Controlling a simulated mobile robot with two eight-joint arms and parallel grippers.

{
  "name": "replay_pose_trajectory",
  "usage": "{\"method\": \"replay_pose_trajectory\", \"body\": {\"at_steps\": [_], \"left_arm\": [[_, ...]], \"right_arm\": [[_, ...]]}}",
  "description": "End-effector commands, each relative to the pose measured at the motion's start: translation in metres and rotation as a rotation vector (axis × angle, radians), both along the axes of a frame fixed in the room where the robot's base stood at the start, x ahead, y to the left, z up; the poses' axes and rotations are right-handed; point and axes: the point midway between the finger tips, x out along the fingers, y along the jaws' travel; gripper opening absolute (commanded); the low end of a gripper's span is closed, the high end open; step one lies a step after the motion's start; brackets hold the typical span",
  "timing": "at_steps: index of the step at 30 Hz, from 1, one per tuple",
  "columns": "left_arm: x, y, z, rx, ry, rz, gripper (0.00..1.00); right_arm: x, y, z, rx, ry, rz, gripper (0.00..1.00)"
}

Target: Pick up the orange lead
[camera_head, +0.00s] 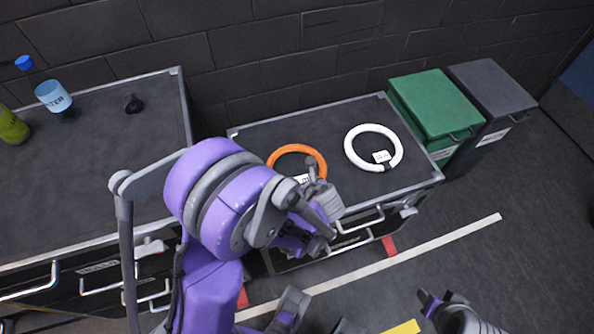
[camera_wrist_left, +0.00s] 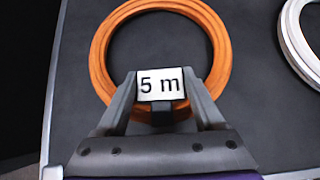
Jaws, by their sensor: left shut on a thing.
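The orange lead (camera_head: 297,148) is a coiled ring lying on the dark top of the middle case. It also shows in the left wrist view (camera_wrist_left: 221,52), with a white tag (camera_wrist_left: 160,84) reading "5 m" on its near side. My left gripper (camera_head: 318,186) is at the near side of the ring. In the left wrist view its two fingers (camera_wrist_left: 160,82) stand either side of the tag, shut on the lead there. My arm hides part of the ring in the head view. My right gripper (camera_head: 441,300) is low at the right, away from the leads.
A white coiled lead (camera_head: 350,150) with a tag lies right of the orange one on the same case (camera_head: 235,133). A green bin (camera_head: 430,98) and a grey bin (camera_head: 490,85) stand to the right. Bottles (camera_head: 53,96) stand on the left case. The floor at right is clear.

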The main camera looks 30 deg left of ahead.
Motion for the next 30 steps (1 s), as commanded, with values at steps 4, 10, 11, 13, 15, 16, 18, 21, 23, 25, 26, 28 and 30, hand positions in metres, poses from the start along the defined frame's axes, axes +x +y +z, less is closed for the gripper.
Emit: {"method": "replay_pose_trajectory", "body": {"at_steps": [4,10,11,13,15,16,18,21,23,25,26,28,30], "left_arm": [[0.000,0.000,0.000,0.000,0.000,0.000,0.00],[0.000,0.000,0.001,0.002,-0.001,0.000,0.00],[0.000,0.000,0.001,0.002,-0.001,0.000,0.00],[0.000,0.000,0.003,0.002,-0.001,0.000,0.00],[0.000,0.000,0.007,0.002,-0.001,0.000,0.00],[0.001,0.000,0.009,0.002,-0.001,0.000,0.00],[0.000,0.000,0.018,0.002,-0.001,0.000,0.00],[0.000,0.000,0.034,0.001,-0.002,-0.001,0.00],[0.000,0.000,0.046,0.001,-0.002,-0.001,0.00],[0.000,0.000,0.060,0.001,-0.002,-0.001,0.00],[0.000,0.000,0.066,0.001,-0.002,-0.001,0.00],[0.000,0.000,0.078,0.001,-0.002,-0.001,0.00],[0.000,0.000,0.087,0.001,-0.002,-0.001,0.00]], "right_arm": [[0.000,0.000,0.000,0.000,0.000,0.000,0.50],[0.000,0.000,0.000,0.000,0.000,0.000,0.50],[0.000,0.000,0.000,0.000,0.000,0.000,0.50],[0.000,0.000,0.001,0.000,0.000,0.000,0.50],[0.000,0.000,0.002,0.000,-0.001,0.000,0.50],[0.000,0.000,0.003,0.000,-0.001,0.000,0.50],[0.000,0.000,0.005,0.000,-0.002,0.000,0.50],[0.001,0.000,0.010,0.000,-0.003,0.000,0.50],[0.001,0.000,0.013,0.000,-0.004,0.000,0.50],[0.001,0.000,0.017,0.000,-0.005,0.000,0.50],[0.001,0.000,0.019,0.000,-0.006,0.000,0.50],[0.002,0.000,0.022,0.000,-0.007,0.000,0.50],[0.002,0.000,0.024,0.000,-0.007,0.000,0.50]]}}
